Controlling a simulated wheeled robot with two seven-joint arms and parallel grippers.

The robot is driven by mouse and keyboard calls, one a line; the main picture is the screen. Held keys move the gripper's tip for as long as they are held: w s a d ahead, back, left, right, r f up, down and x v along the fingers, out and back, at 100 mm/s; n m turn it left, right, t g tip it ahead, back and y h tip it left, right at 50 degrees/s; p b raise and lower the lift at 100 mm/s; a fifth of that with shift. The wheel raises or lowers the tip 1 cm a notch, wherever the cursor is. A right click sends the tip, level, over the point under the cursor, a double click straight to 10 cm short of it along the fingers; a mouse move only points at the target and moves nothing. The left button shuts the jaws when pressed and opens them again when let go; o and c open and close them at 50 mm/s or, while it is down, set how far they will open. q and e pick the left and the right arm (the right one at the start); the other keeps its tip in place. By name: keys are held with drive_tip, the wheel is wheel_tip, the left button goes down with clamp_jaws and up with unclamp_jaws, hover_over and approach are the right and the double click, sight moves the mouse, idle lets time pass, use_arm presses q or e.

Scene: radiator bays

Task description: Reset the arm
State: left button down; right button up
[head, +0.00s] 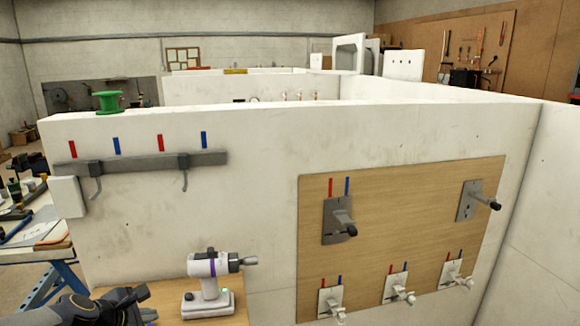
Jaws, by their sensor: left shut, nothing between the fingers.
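My left gripper (148,304) shows in the head view at the bottom left, with its dark arm coming in from the left edge. It is shut and empty. The gripper and the drill look apart. My right gripper is not in view.
A wooden panel (402,232) carries several valves and fittings. A cluttered workbench (30,250) stands at the left.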

use_arm(q)
drive_tip(key=s+d+m+g, duration=0.1)
drive_tip(key=s+d+m, duration=0.2)
drive_tip(key=s+m, duration=0.4)
drive_tip(key=s+d+r+m+g+h, duration=0.1)
drive_tip(key=s+d+m, duration=0.3)
drive_tip(key=s+m, duration=0.3)
drive_tip(key=s+d+r+m+g, duration=0.1)
drive_tip(key=s+d+m, duration=0.2)
drive_tip(key=s+m, duration=0.4)
drive_tip(key=s, duration=0.5)
drive_tip(key=shift+s+d+m+h, duration=0.2)
drive_tip(key=shift+d+m+h, duration=0.1)
drive_tip(key=shift+d+m, duration=0.1)
